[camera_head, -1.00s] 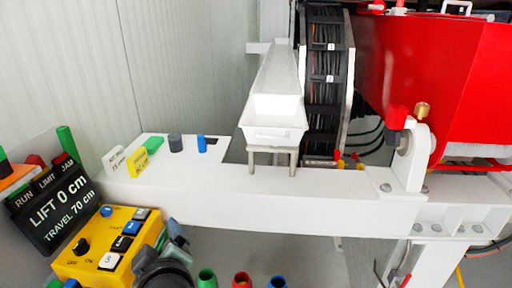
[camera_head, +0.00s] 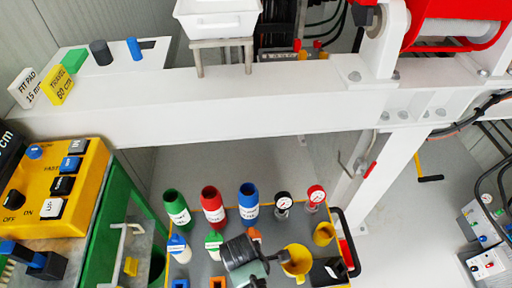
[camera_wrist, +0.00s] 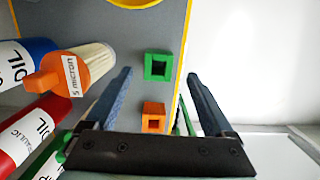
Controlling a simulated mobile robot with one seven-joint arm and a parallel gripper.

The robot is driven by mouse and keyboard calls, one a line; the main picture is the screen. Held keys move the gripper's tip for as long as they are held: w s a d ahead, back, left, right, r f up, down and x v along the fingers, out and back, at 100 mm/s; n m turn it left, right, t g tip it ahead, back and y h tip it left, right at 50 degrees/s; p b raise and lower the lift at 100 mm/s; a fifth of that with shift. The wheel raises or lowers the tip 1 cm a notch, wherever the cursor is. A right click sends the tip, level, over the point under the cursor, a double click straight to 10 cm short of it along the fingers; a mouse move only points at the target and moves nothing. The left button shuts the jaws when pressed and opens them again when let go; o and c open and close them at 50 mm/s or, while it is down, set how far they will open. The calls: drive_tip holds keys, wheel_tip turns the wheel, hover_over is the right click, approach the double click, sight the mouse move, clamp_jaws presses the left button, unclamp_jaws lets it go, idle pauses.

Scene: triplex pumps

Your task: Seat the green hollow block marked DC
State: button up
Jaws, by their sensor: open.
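In the wrist view a green hollow block (camera_wrist: 158,66) with a square opening lies on the grey tray top, with no DC mark legible. An orange hollow block (camera_wrist: 153,115) lies beside it, closer to the wrist. My gripper (camera_wrist: 160,73) is open and empty; in this view the green block appears between its fingertips, but I cannot tell the height gap. In the head view my gripper (camera_head: 250,262) is over the tray, and I cannot make out the green hollow block there. An orange block (camera_head: 218,283) and a blue block (camera_head: 180,284) show at the bottom edge.
Green (camera_head: 177,209), red (camera_head: 212,206) and blue (camera_head: 248,203) oil containers stand along the tray's back, near gauges (camera_head: 283,203) and a yellow cup (camera_head: 297,260). A white beam (camera_head: 240,100) crosses behind. A yellow control box (camera_head: 60,185) is at left.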

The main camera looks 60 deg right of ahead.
drive_tip(key=f, duration=0.3)
drive_tip(key=f+b, duration=0.1)
drive_tip(key=f, duration=0.1)
drive_tip(key=shift+s+d+f, duration=0.1)
drive_tip(key=shift+d+f, duration=0.15)
drive_tip(key=shift+f, duration=0.1)
clamp_jaws()
